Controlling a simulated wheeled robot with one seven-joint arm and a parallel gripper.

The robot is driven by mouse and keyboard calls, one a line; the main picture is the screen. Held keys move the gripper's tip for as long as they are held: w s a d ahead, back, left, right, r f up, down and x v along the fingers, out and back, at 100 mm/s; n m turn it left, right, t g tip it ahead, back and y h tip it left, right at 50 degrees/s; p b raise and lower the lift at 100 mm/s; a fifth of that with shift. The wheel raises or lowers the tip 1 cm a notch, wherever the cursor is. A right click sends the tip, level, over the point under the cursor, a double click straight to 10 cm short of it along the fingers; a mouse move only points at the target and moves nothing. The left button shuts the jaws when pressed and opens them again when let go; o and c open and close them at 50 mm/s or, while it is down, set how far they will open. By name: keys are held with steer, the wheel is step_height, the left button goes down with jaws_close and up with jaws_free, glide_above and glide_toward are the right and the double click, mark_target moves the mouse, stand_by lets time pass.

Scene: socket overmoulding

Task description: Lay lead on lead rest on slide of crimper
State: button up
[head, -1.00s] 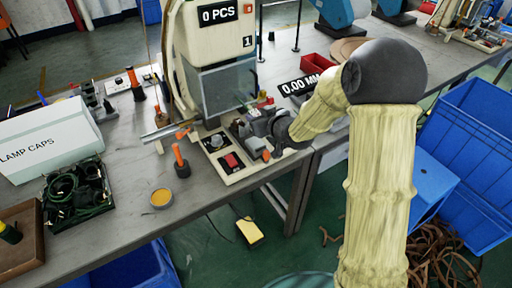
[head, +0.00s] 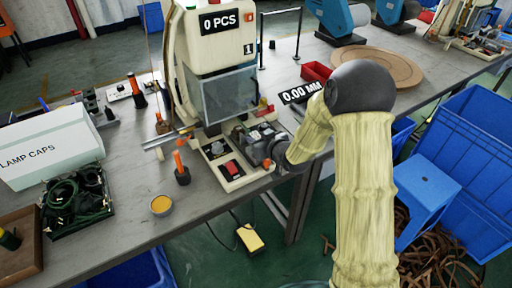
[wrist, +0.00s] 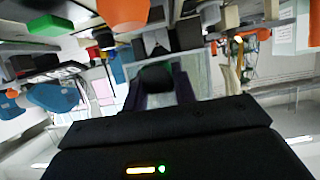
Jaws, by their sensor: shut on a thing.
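The crimper (head: 222,95) is a cream machine with a clear guard and a "0 PCS" display, standing on the bench. Its cream base plate (head: 232,183) carries a red button in front. My gripper (head: 254,142) is low at the right front of the machine, beside this plate. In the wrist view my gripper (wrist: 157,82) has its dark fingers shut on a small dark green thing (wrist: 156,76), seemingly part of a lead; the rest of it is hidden. I cannot make out the lead rest or slide clearly, or whether the lead touches them.
An open box of dark green leads (head: 77,204) and a white "LAMP CAPS" carton (head: 48,148) stand at the left. An orange-handled tool (head: 181,168) and a yellow tin (head: 161,205) are near the front edge. A red bin (head: 316,72) is behind my arm.

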steer(key=shift+d+f, duration=0.15)
steer(key=shift+f, duration=1.75)
steer(key=o, duration=1)
steer(key=shift+f, duration=0.1)
